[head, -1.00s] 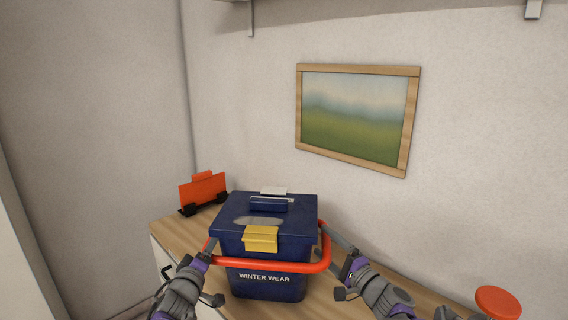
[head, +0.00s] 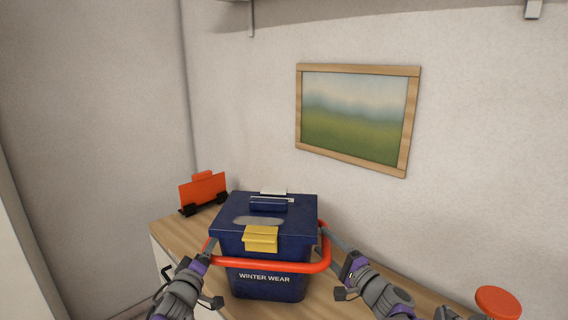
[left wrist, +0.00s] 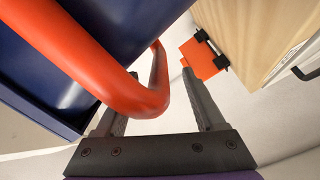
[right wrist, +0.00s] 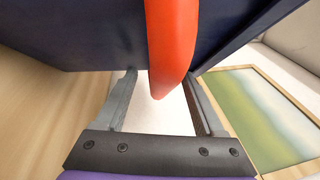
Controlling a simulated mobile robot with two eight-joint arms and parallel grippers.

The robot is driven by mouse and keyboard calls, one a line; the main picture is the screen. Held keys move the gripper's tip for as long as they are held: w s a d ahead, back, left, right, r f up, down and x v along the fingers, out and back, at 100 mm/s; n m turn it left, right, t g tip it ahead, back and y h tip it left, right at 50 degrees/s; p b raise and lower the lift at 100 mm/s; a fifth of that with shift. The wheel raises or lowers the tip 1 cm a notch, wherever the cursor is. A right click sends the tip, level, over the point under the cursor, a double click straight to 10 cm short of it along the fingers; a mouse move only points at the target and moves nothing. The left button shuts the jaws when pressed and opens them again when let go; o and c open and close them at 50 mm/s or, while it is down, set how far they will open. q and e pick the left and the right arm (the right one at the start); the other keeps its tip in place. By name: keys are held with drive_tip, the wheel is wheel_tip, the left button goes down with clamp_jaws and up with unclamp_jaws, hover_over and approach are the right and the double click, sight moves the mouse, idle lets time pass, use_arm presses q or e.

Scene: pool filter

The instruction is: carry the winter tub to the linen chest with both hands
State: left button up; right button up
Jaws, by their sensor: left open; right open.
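The winter tub (head: 268,282) is a dark blue lidded box with a yellow latch, "WINTER WEAR" lettering and a red rail around it. It stands upright on the wooden top. My left gripper (head: 207,250) is open at the rail's left side; in the left wrist view the rail (left wrist: 75,50) crosses in front of one finger, and I cannot tell whether it lies between the fingers. My right gripper (head: 326,234) is open at the right side; in the right wrist view the rail (right wrist: 170,40) runs between its fingers. The linen chest cannot be clearly identified.
An orange panel with black clips (head: 203,190) stands behind the tub on the left. A round red-topped object (head: 498,302) is at the lower right. A framed picture (head: 358,118) hangs on the wall behind. Some wooden top (head: 178,229) is bare at the left.

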use_arm(q)
drive_tip(key=s, duration=0.6)
drive_tip(key=shift+s+a, duration=0.4)
idle(0.5)
idle(0.4)
use_arm(e)
drive_tip(key=v, duration=0.7)
drive_tip(key=shift+s, duration=0.25)
idle(0.7)
drive_tip(key=shift+d, duration=0.1)
use_arm(q)
drive_tip(key=s+a, duration=0.1)
drive_tip(key=s, duration=1.1)
drive_tip(key=shift+a, duration=0.15)
drive_tip(key=shift+f, duration=0.1)
use_arm(e)
drive_tip(key=v, duration=1.2)
